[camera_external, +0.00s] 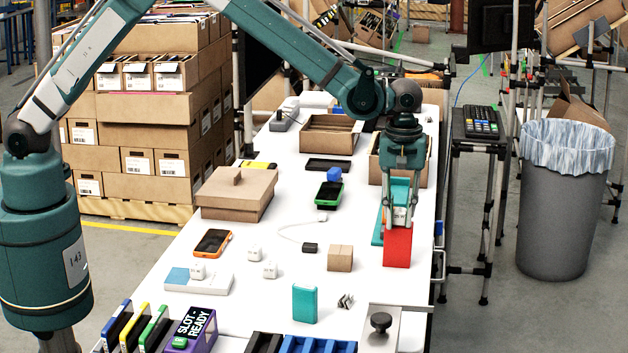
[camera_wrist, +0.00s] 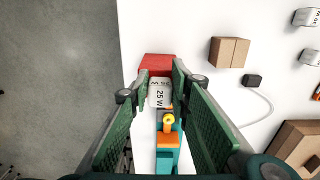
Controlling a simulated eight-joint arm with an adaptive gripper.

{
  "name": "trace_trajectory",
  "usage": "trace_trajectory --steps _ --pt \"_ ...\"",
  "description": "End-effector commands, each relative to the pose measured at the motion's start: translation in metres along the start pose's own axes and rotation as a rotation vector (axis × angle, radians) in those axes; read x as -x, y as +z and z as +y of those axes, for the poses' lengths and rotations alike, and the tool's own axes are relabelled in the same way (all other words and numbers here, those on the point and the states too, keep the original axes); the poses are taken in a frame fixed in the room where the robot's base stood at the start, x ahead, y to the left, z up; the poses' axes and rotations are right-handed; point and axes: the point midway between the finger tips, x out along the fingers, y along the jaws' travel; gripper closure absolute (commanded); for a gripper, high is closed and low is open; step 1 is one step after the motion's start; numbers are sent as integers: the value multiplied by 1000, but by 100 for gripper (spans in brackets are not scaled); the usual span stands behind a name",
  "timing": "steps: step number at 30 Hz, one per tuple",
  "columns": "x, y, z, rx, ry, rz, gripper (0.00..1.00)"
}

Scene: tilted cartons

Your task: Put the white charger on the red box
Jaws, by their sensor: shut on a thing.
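My gripper (camera_external: 399,222) is above the right side of the white table and points down. Its fingers are closed on a white charger (camera_external: 400,214), marked "25 W" in the wrist view (camera_wrist: 160,92). The red box (camera_external: 397,248) stands directly below the gripper in the external view; its red top also shows in the wrist view (camera_wrist: 155,65), just beyond the charger. The charger is at or just above the red box's top edge. I cannot tell whether they touch. The fingers hide part of the charger and the box.
A teal item (camera_external: 377,232) is just behind the red box. A small brown carton (camera_external: 340,258) stands to its left. Other white chargers (camera_external: 254,254) lie farther left. A teal upright box (camera_external: 304,303) is in front. The table's right edge is close to the red box.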

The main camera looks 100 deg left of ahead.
Motion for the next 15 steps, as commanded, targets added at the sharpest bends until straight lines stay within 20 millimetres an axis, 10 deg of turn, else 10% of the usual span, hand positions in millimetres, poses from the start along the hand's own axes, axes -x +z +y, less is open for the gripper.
trace_trajectory --steps 3,6,15 --pt "-4 0 0 0 0 0 92" --pt "-3 0 0 0 0 0 67" --pt "-2 0 0 0 0 0 65"
